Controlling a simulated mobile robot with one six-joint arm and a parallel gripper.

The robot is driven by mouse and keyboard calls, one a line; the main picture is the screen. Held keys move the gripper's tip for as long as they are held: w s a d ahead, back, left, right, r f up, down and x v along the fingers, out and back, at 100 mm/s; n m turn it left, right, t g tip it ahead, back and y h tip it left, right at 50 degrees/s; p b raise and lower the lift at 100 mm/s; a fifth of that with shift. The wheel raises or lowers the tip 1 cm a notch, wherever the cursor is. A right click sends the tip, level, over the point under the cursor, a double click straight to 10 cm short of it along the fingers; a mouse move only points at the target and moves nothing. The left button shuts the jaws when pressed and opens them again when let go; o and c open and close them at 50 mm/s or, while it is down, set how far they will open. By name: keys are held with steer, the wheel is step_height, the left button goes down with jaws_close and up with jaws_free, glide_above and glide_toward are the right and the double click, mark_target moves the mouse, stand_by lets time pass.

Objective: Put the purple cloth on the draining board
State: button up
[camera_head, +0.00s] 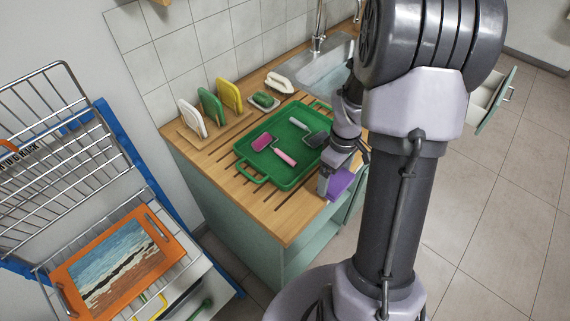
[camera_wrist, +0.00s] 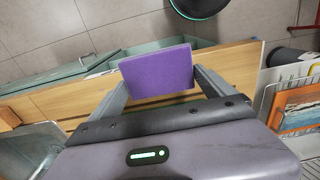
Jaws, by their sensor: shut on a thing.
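The purple cloth (camera_head: 341,183) looks like a flat, stiff rectangle. In the wrist view the purple cloth (camera_wrist: 157,73) spans between the two fingers. My gripper (camera_head: 325,186) is shut on it; in the wrist view my gripper (camera_wrist: 160,88) shows a finger at each side of the cloth. It is at the counter's front edge, right of the green tray. I cannot tell its height above the wood. The draining board appears to be the grooved wooden top (camera_head: 205,152). My arm hides part of its right side.
A green tray (camera_head: 249,161) with several rollers or brushes covers the middle of the wood. A wire rack with an orange tray (camera_head: 68,272) is left.

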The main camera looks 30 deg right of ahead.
steer(key=a+b, duration=0.1)
steer(key=a, duration=0.7)
steer(key=a+f+b, duration=0.1)
steer(key=a, duration=0.3)
steer(key=shift+w+a+f+b, duration=0.1)
steer(key=shift+w+a+b, duration=0.2)
steer(key=shift+w+a, duration=0.1)
step_height(320, 180, down, 4)
steer(key=shift+d+r+b, duration=0.1)
steer(key=shift+r+b, duration=0.1)
steer(key=shift+b, duration=0.85)
steer(key=shift+r, duration=0.1)
